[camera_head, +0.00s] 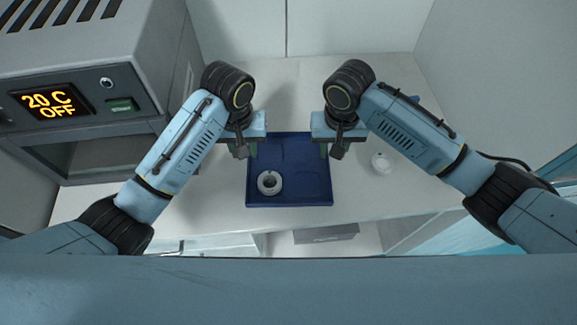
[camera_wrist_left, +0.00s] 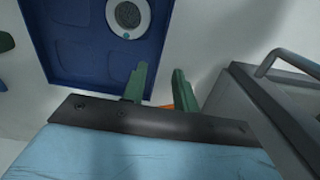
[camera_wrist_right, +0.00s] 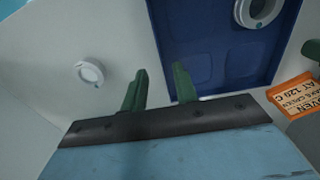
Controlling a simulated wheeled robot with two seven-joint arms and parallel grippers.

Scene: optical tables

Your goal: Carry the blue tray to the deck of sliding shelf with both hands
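The blue tray (camera_head: 300,185) lies flat on the white table, with a white ring-shaped part (camera_head: 270,182) in its near left area. My left gripper (camera_head: 245,150) is at the tray's left side. In the left wrist view its green fingers (camera_wrist_left: 159,88) are apart, one over the tray and one outside its edge. My right gripper (camera_head: 330,150) is at the tray's right side. In the right wrist view its fingers (camera_wrist_right: 160,88) are also apart, on either side of the tray's edge. The fingertips' depth is hard to tell. I cannot clearly identify the sliding shelf.
A grey oven-like device (camera_head: 90,100) reading "20 C OFF" stands at the left. Another white round part (camera_head: 381,162) lies right of the tray. An orange label (camera_wrist_right: 295,95) shows in the right wrist view. A grey box (camera_head: 326,234) is below the table's front edge.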

